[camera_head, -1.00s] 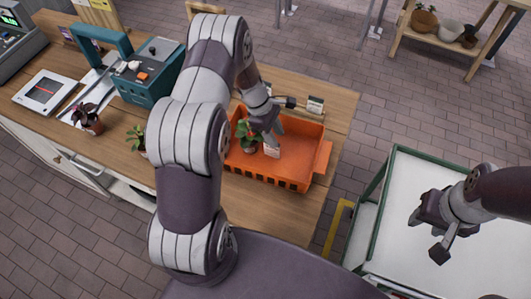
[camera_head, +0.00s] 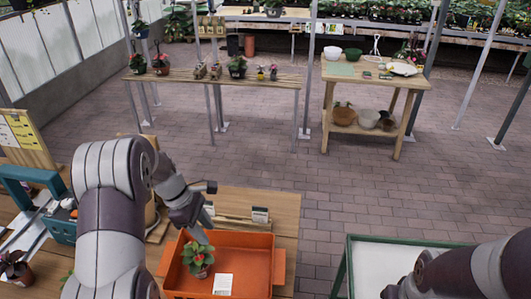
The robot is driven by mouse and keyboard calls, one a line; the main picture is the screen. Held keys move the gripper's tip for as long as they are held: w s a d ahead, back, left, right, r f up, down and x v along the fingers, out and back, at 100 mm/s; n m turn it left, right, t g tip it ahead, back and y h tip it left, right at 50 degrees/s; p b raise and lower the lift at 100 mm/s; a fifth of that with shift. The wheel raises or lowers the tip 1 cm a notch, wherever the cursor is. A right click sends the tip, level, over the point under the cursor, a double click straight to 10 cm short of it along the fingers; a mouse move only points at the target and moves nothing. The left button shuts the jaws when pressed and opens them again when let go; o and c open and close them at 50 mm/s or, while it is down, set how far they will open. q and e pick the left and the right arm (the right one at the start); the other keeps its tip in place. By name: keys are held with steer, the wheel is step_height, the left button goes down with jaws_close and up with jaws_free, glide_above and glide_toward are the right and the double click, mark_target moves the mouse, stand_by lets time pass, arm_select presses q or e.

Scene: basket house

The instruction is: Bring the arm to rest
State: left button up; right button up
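My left arm comes in from the left, and its gripper (camera_head: 199,228) hangs over the orange crate (camera_head: 250,240). A potted plant with green leaves (camera_head: 199,254) is in the crate, just below that gripper. I cannot tell whether the fingers touch the leaves, nor whether they are open or shut. A white card (camera_head: 222,284) is in the crate right of the plant. My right arm comes in from the right; only part of its gripper (camera_head: 398,291) shows at the bottom edge, and its fingers are cut off.
The crate is on a wooden counter (camera_head: 280,207). A teal toolbox (camera_head: 62,228) and a dark-leaved potted plant (camera_head: 15,268) are at left. A green-framed white-topped table (camera_head: 375,258) is under my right arm. Beyond are open brick floor, a plant bench (camera_head: 270,83) and a wooden stand (camera_head: 345,90).

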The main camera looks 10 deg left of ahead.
arm_select(q)
steer(key=s+d+f+m+y+b, duration=0.1)
steer(key=s+d+m, duration=0.3)
steer(key=s+m, duration=0.4)
steer(key=s+d+f+m+t+y+b, duration=0.1)
steer(key=s+d+m+y+b, duration=0.2)
steer(key=s+m, duration=0.5)
steer(key=d+m+b, duration=0.1)
steer(key=m, duration=0.1)
steer(key=shift+d+f+m+b, duration=0.15)
steer(key=shift+d+m+b, duration=0.2)
steer(key=shift+m, duration=0.05)
steer(key=shift+s+d, duration=0.1)
